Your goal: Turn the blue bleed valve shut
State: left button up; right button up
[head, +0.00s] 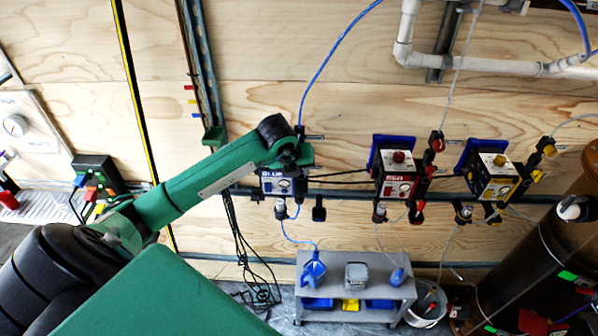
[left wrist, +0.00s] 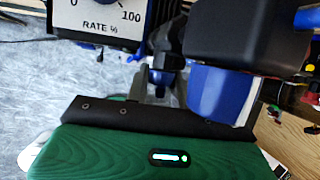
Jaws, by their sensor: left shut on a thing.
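My left gripper (head: 298,158) is at the wall beside the blue unit (head: 276,185), the left one of three similar boxes. It is shut and covers the upper right of that unit, where the blue bleed valve sits, so the grip itself is hidden in the head view. In the left wrist view a blue part (left wrist: 222,95), apparently the blue bleed valve's, lies under a large black block close to the green gripper housing. I cannot tell the valve's angle. My right gripper is in neither view.
The red unit (head: 397,186) and yellow unit (head: 490,177) hang to the right. A blue hose (head: 325,68) runs upward above the gripper. A grey cart (head: 345,285) stands below. A white panel marked RATE % (left wrist: 100,22) is close in the left wrist view.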

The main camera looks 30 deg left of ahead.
pick_arm(q)
jog(key=shift+f+g+y+b, duration=0.1)
jog(key=shift+g+y+b, duration=0.5)
jog(key=shift+y, duration=0.4)
jog(key=shift+m, duration=0.3)
jog(key=o, duration=0.9)
jog(key=shift+o, duration=0.2)
